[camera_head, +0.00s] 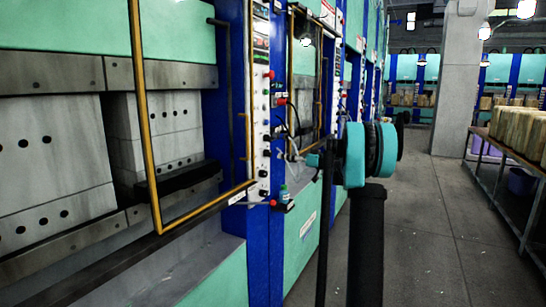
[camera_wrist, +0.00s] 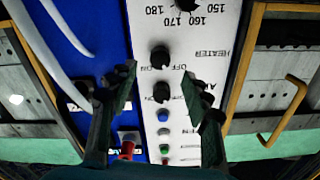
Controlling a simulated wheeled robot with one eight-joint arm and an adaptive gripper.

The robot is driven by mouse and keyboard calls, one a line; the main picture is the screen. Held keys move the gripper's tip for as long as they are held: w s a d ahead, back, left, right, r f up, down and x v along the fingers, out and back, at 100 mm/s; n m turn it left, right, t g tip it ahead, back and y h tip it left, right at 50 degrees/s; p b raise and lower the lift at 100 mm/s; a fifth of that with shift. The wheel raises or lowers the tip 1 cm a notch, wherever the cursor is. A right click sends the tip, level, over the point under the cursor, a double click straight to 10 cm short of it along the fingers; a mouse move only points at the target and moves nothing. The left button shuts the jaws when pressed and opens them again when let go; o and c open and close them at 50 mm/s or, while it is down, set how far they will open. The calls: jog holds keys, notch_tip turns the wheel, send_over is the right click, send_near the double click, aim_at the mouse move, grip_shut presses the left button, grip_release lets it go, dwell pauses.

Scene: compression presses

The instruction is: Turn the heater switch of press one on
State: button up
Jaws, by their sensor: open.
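In the wrist view the picture is upside down. A white control panel (camera_wrist: 185,120) fills the middle. A black knob (camera_wrist: 160,56) with OFF and ON marks sits level with the printed word HEATER; I take it as the heater switch. Its exact setting is hard to read. A second black knob (camera_wrist: 161,91) is below it in the picture. My gripper (camera_wrist: 165,108) is open, its dark fingers on either side of the knob column and apart from the heater switch. In the head view my gripper (camera_head: 318,160) is in front of the panels, partly hidden by my arm.
A temperature dial (camera_wrist: 184,5) is cut off at the top edge. Blue, green and red buttons (camera_wrist: 164,148) line the panel. White hoses (camera_wrist: 66,28) cross the blue post. Yellow-framed press doors (camera_wrist: 296,95) flank it. The aisle (camera_head: 420,220) is clear; a rack (camera_head: 510,180) stands right.

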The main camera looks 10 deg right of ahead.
aim_at(270, 154)
jog(key=x, duration=0.7)
jog(key=shift+a, duration=0.1)
jog(key=shift+c, duration=0.4)
grip_shut()
jog(key=shift+m, duration=0.4)
jog(key=m, duration=0.5)
jog(key=shift+s, duration=0.1)
jog(key=m, duration=0.6)
jog(key=shift+r, duration=0.15)
